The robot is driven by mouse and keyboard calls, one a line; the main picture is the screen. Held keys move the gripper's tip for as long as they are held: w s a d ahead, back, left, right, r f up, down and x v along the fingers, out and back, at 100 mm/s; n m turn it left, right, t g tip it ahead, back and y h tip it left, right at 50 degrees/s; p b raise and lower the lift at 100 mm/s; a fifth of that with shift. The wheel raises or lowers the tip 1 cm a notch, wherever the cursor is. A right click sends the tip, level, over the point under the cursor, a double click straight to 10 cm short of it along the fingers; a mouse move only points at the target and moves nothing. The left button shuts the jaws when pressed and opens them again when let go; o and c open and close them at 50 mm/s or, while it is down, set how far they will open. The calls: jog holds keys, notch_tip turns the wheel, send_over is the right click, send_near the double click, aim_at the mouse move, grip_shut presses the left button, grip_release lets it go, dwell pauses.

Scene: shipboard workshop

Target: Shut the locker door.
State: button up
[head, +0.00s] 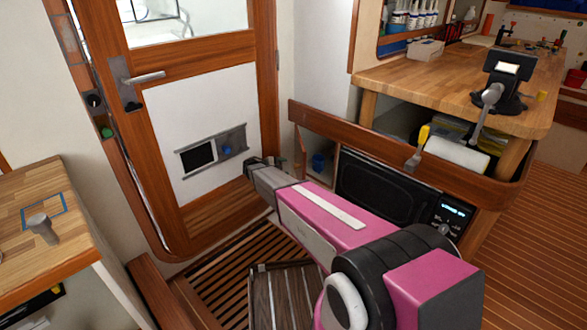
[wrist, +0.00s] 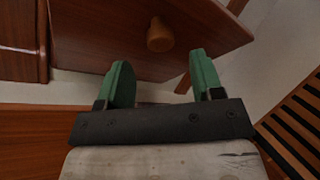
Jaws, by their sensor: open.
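In the wrist view a reddish-brown wooden panel, which looks like the locker door (wrist: 100,45), spans the top and carries a round wooden knob (wrist: 160,36). My gripper (wrist: 160,64) is open and empty, its two green fingers pointing toward the panel. The knob shows between and just beyond the fingertips; no contact is visible. In the head view my gripper (head: 263,165) is low, left of the microwave and in front of the white-panelled cabin door. I cannot clearly make out the locker door or its knob there, nor how far it stands open.
The cabin door (head: 190,120) stands behind my gripper. A wooden rail (head: 345,140) runs above the microwave (head: 385,190), with a blue item (head: 318,161) in the recess beside it. A workbench (head: 460,80) is at right, a wooden counter (head: 75,235) at left. Slatted floor lies below.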

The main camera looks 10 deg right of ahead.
jog(key=shift+x, duration=2.95)
jog(key=c, duration=0.9)
